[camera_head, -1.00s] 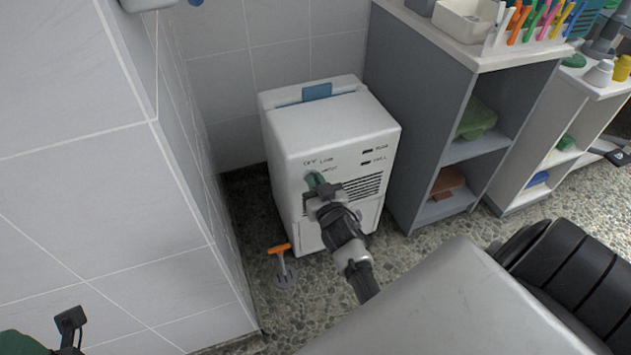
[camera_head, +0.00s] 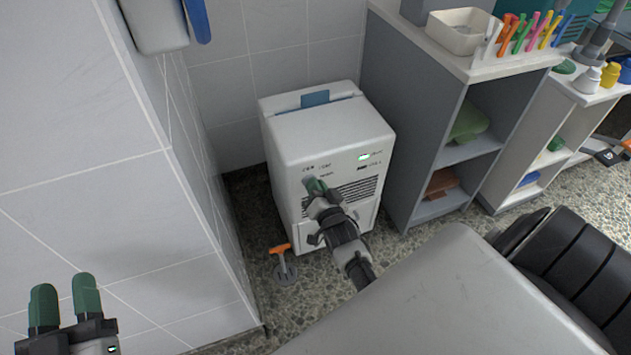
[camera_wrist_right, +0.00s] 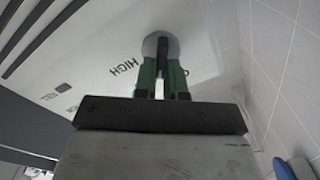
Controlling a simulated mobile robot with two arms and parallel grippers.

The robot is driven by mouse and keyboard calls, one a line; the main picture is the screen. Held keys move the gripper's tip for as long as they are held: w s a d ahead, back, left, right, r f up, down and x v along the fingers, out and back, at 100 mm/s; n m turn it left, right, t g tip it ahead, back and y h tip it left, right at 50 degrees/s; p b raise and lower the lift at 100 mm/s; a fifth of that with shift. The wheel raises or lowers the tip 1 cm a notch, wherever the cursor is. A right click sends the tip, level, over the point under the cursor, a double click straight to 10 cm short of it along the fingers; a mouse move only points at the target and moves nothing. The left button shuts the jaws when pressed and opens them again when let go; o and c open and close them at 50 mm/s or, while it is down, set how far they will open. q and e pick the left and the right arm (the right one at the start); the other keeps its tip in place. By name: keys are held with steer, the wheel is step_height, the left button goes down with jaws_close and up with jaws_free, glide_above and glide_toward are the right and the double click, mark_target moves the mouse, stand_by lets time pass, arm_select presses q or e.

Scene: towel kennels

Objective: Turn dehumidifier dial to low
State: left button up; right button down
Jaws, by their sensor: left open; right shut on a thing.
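The white dehumidifier (camera_head: 325,135) stands on the floor against the tiled wall. Its grey dial (camera_head: 308,182) is at the upper left of its front, below small labels. In the right wrist view the round dial (camera_wrist_right: 153,42) has a dark grip bar, with the word HIGH beside it. My right gripper (camera_head: 318,187) is shut on the dial's grip bar, with a green finger on either side. The dial's pointer setting cannot be read. A small green light (camera_head: 364,156) is lit at the front's upper right. My left gripper (camera_head: 65,299) is open and empty at the lower left, away from the dehumidifier.
A grey shelf unit (camera_head: 412,120) stands close to the right of the dehumidifier. An orange-handled tool (camera_head: 281,249) is on the floor at its front left. A tiled wall corner (camera_head: 185,190) is close on the left. A grey surface (camera_head: 450,300) fills the lower right foreground.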

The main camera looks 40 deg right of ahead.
arm_select(q)
steer(key=shift+w+a+f+g+y+p, duration=0.15)
steer(key=shift+f+g+y+p, duration=0.15)
steer(key=shift+f+g, duration=0.6)
steer(key=shift+a+f+g+y+p, duration=0.15)
steer(key=shift+f+g+y, duration=0.15)
steer(key=shift+f+g, duration=0.55)
arm_select(e)
steer(key=shift+d+m, duration=0.15)
steer(key=shift+m, duration=0.95)
arm_select(q)
steer(key=shift+f, duration=0.1)
arm_select(e)
steer(key=c, duration=1.2)
jaws_free()
arm_select(q)
steer(key=s+a+f+g+y+p, duration=0.2)
steer(key=s+f+g+p, duration=0.1)
steer(key=f+g, duration=0.4)
steer(key=shift+s+a+f+g, duration=0.35)
steer(key=shift+s+f, duration=0.1)
steer(key=shift+s, duration=0.4)
arm_select(e)
steer(key=v, duration=1.1)
